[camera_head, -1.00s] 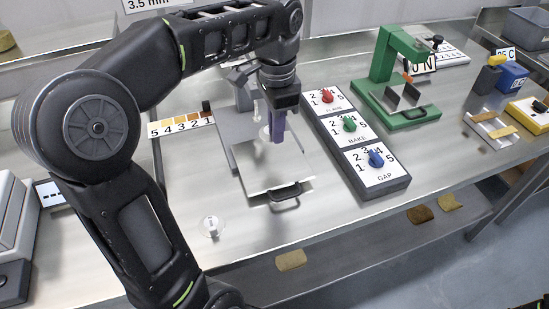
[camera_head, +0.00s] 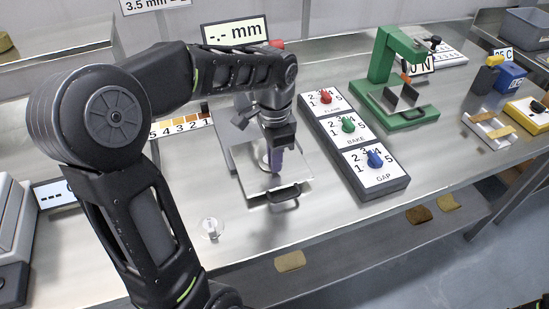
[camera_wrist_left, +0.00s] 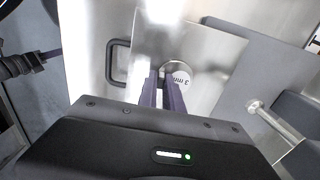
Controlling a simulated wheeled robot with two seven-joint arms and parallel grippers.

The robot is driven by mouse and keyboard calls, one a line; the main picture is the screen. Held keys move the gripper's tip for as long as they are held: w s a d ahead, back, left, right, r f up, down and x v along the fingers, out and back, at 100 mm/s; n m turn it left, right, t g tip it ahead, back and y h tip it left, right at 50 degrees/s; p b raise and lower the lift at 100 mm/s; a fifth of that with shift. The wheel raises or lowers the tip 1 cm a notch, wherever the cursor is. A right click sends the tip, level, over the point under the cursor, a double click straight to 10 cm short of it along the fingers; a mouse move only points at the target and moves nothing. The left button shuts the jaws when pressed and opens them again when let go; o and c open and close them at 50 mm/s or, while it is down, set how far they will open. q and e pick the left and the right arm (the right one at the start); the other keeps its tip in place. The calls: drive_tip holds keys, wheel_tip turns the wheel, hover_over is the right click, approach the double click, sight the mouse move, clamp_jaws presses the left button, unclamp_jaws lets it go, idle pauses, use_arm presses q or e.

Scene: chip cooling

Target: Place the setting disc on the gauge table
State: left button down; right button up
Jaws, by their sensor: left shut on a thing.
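The setting disc (camera_wrist_left: 181,78) is a round silver piece marked "3 mm" at the fingertips in the left wrist view. My left gripper (camera_head: 274,168) is shut on its edge, over the metal plate of the gauge; the fingers (camera_wrist_left: 168,82) also show in the left wrist view. The gauge table appears to be this flat metal plate (camera_head: 245,180) with a black handle (camera_head: 285,194) at its front. I cannot tell whether the disc touches the plate. The gauge's spindle (camera_wrist_left: 268,114) is to the right in the wrist view.
The dial panel (camera_head: 383,186) stands right of the plate. A green press (camera_head: 385,80) is farther right. A small clear round piece (camera_head: 210,228) lies on the bench front left of the plate. The gauge display (camera_head: 235,33) reads "-.- mm".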

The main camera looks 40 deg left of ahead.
use_arm(q)
drive_tip(key=shift+f, duration=0.2)
drive_tip(key=c, duration=2)
unclamp_jaws()
drive_tip(key=shift+f, duration=0.1)
drive_tip(key=o, duration=0.5)
drive_tip(key=shift+r, duration=0.25)
wheel_tip(320, 180, up, 8)
drive_tip(key=shift+r, duration=0.1)
wheel_tip(320, 180, up, 4)
drive_tip(key=shift+f+p, duration=0.1)
drive_tip(key=shift+p, duration=1)
